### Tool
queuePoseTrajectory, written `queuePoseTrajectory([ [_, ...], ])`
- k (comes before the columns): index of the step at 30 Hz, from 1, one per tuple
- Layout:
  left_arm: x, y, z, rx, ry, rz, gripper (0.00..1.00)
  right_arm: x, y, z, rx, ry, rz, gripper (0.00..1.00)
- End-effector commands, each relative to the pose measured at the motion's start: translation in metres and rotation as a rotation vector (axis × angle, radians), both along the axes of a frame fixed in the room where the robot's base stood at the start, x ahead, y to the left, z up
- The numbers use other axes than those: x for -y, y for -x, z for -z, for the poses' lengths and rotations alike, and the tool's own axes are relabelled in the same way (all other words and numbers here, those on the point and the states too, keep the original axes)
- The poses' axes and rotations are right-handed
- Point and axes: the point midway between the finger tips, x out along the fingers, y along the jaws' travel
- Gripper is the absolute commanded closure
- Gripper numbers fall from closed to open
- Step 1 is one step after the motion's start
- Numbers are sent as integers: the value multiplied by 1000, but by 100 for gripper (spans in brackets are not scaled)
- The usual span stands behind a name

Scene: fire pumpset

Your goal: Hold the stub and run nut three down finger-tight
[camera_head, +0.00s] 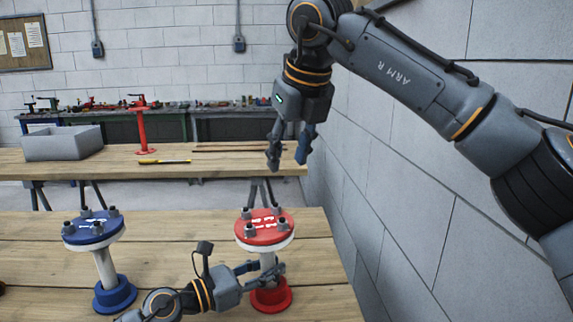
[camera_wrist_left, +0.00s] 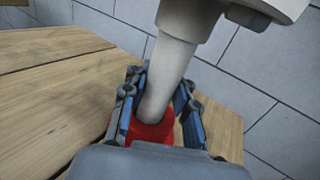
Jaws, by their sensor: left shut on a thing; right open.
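A flanged stub with a red top flange (camera_head: 264,226), a pale pipe and a red base (camera_head: 271,296) stands upright on the near bench. Several nuts on bolts stand around its flange; which one is nut three I cannot tell. My left gripper (camera_head: 272,272) is shut around the pale pipe below the flange. The left wrist view shows its fingers on both sides of the pipe (camera_wrist_left: 178,70), above the red base (camera_wrist_left: 150,131). My right gripper (camera_head: 290,160) is open and empty, hanging above and behind the red flange, apart from it.
A similar blue-flanged stub (camera_head: 93,228) stands on the near bench (camera_head: 40,255) at left. On the far bench are a grey bin (camera_head: 62,143), a red stand (camera_head: 141,130) and a yellow tool (camera_head: 165,161). A block wall (camera_head: 400,200) bounds the right.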

Motion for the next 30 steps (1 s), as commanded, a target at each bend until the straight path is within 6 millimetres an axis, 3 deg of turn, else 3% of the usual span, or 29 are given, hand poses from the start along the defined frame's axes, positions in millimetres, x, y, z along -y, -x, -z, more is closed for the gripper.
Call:
queuePoseTrajectory([
  [6, 0, 0, -1, 0, 0, 1, 100, 0, 0, 0, 0, 0, 0, 59],
  [7, 0, 0, -1, 0, 0, 1, 69, 0, 0, 0, 0, 0, 0, 59],
  [11, 0, 0, 0, 0, 0, 1, 45, 0, 0, 0, 0, 0, 0, 59],
  [22, -4, 2, 0, 0, -1, -1, 45, 0, 0, 0, 0, 0, 0, 59],
  [30, -46, 26, 2, -4, -2, -2, 45, 0, 0, 0, 0, 0, 0, 59],
])
